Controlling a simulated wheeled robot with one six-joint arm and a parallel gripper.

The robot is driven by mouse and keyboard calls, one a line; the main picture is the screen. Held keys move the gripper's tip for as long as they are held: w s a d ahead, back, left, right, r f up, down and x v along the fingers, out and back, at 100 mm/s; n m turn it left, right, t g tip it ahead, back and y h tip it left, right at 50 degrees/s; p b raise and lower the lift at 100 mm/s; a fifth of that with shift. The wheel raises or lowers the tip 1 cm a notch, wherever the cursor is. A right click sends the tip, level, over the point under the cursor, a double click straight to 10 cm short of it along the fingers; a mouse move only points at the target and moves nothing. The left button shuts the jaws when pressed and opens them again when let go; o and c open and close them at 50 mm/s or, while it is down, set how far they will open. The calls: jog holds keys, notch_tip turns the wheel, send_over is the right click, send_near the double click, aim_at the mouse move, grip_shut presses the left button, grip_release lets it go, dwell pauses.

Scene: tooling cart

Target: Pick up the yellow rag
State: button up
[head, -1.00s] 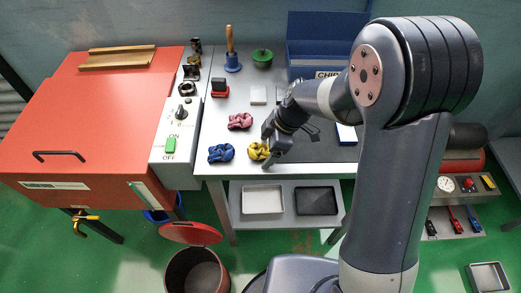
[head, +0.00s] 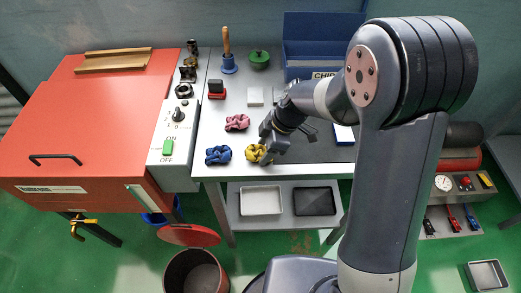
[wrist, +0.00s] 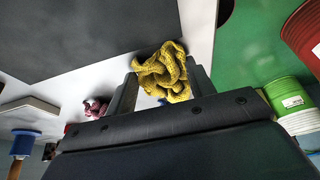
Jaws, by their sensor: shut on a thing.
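The yellow rag (head: 254,153) is a knotted bundle near the front edge of the grey cart top. In the wrist view the yellow rag (wrist: 163,75) sits between the two fingers of my gripper (wrist: 160,85). My gripper (head: 266,149) is shut on it in the head view, coming from the right and hiding part of it. I cannot tell whether the rag is clear of the surface.
A blue rag (head: 218,155) lies just left of the yellow one and a pink rag (head: 237,123) lies behind. A red machine (head: 95,130) stands left.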

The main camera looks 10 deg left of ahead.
notch_tip(320, 180, up, 10)
jog(key=shift+b, duration=0.4)
jog(key=o, duration=0.5)
jog(key=c, duration=0.4)
jog(key=shift+o, duration=0.2)
